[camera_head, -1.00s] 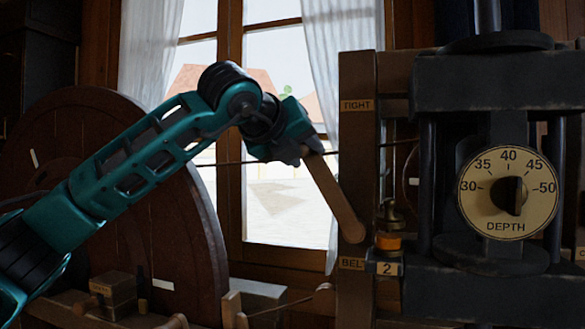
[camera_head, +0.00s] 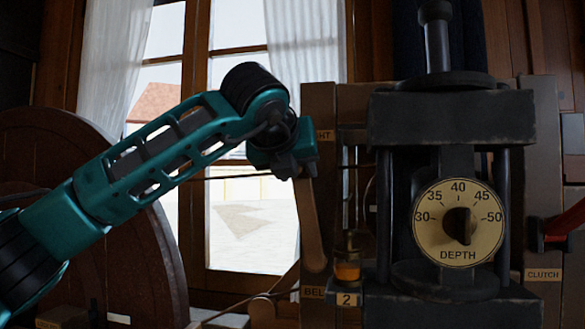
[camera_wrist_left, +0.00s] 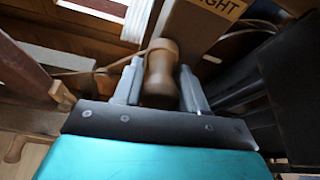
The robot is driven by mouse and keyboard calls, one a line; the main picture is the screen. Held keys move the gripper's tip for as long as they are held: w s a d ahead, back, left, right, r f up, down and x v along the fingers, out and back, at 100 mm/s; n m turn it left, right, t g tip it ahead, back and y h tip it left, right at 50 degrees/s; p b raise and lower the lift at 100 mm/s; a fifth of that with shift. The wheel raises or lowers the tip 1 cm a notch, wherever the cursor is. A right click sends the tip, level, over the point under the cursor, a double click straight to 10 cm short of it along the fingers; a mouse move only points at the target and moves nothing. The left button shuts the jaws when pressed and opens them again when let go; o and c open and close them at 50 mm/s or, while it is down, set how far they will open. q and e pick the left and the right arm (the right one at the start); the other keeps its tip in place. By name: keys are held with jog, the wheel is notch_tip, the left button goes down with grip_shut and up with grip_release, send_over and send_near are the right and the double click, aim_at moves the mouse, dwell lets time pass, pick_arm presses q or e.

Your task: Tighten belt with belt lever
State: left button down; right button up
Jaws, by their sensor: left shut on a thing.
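The wooden belt lever (camera_head: 310,228) stands nearly upright on the side of the machine's wooden post, its top leaning slightly left. Its pivot is just above the label reading BEL (camera_head: 313,292). The TIGHT label (camera_head: 325,135), partly covered by my gripper, is higher on the post. My left gripper (camera_head: 300,170) is shut on the lever's top end. In the left wrist view the lever's rounded wooden knob (camera_wrist_left: 160,68) sits between the two grey fingers, near the post's label ending in GHT (camera_wrist_left: 222,6). My right gripper is not in view.
The DEPTH dial (camera_head: 458,222) is on the dark machine frame right of the lever. An orange-banded cup (camera_head: 347,270) stands above the label 2. A red lever (camera_head: 565,222) is by the CLUTCH label at right. A large wooden wheel (camera_head: 130,255) is at left.

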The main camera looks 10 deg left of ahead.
pick_arm(q)
jog(key=shift+d+r, duration=0.1)
jog(key=c, duration=0.7)
grip_release()
jog(key=shift+d, duration=0.1)
jog(key=shift+s, duration=0.1)
jog(key=b+v, duration=0.2)
jog(key=v, duration=1)
jog(key=shift+s+r+b, duration=0.2)
jog(key=shift+s+b, duration=0.1)
jog(key=shift+b, duration=0.1)
